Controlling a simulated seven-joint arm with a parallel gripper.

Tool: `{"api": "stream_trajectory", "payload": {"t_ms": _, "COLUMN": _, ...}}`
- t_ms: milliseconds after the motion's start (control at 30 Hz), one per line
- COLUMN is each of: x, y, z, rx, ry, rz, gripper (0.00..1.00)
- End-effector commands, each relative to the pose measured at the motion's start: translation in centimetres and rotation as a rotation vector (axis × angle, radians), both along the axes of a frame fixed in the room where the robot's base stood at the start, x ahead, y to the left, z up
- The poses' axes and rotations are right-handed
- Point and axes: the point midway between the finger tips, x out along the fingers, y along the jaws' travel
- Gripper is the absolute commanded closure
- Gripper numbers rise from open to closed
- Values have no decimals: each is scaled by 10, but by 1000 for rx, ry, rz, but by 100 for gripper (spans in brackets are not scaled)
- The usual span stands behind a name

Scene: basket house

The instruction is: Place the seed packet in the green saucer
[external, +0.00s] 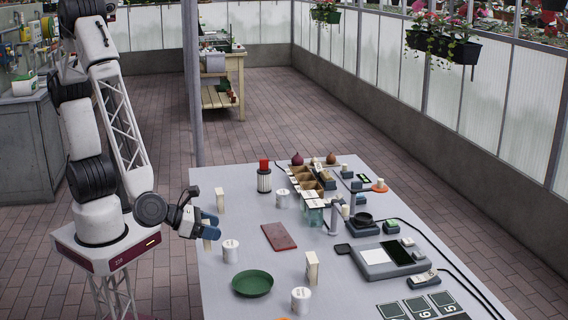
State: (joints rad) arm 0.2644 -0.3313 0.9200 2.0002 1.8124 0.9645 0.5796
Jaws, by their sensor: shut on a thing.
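The green saucer (252,284) lies near the front left of the grey table and looks empty. My gripper (210,224), with blue fingers, is over the table's left edge, behind and left of the saucer. It is shut on a small cream packet (207,243), which I take to be the seed packet. The fingers hide part of it, and I cannot tell whether it touches the table. Similar upright cream packets stand behind the gripper (220,200) and right of the saucer (312,268).
White lidded tins stand between gripper and saucer (230,251), right of the saucer (300,300) and farther back (282,199). A red-brown flat slab (279,237) lies mid-table. A scale (388,257), dark cards (418,307) and a divided box (308,180) occupy the right and back.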

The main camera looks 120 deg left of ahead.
Motion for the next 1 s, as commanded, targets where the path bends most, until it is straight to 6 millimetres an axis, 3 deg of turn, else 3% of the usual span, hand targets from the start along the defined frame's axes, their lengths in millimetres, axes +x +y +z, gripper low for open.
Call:
{"api": "stream_trajectory", "payload": {"t_ms": 233, "x": 8, "y": -11, "z": -3, "rx": 2, "ry": 3, "rz": 6, "gripper": 65}}
{"api": "stream_trajectory", "payload": {"t_ms": 733, "x": 12, "y": -12, "z": -4, "rx": 2, "ry": 4, "rz": 7, "gripper": 65}}
{"api": "stream_trajectory", "payload": {"t_ms": 1000, "x": 39, "y": -12, "z": -7, "rx": 2, "ry": 4, "rz": 7, "gripper": 65}}
